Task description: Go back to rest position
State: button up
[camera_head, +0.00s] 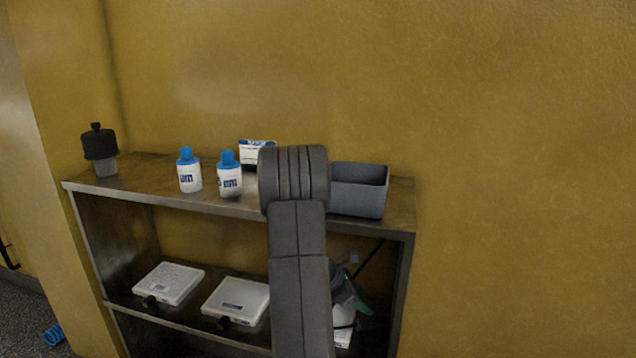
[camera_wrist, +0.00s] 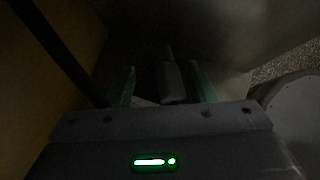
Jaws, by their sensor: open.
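My gripper (camera_wrist: 165,85) shows in the wrist view with its two greenish fingers apart. A dark upright shape (camera_wrist: 172,82) shows between or beyond the fingers; the picture is too dark to tell what it is or whether it touches them. In the head view my grey arm stands in front of the shelf unit. A green and dark part beside the arm, at the right end of the lower shelf, is mostly hidden by it.
The metal shelf (camera_head: 140,190) stands against a yellow wall. On top are a black-lidded jar (camera_head: 100,148), two blue-capped bottles (camera_head: 189,172) (camera_head: 229,178), a white box (camera_head: 256,152) and a grey bin (camera_head: 358,192). White flat scales (camera_head: 168,282) (camera_head: 236,299) lie below. A blue coil (camera_head: 54,335) lies on the floor.

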aim_at(385, 318)
jog(key=b+x, duration=0.2)
jog(key=x, duration=0.4)
jog(key=shift+d+f, duration=0.1)
jog(key=shift+f, duration=0.65)
jog(key=shift+r, duration=0.6)
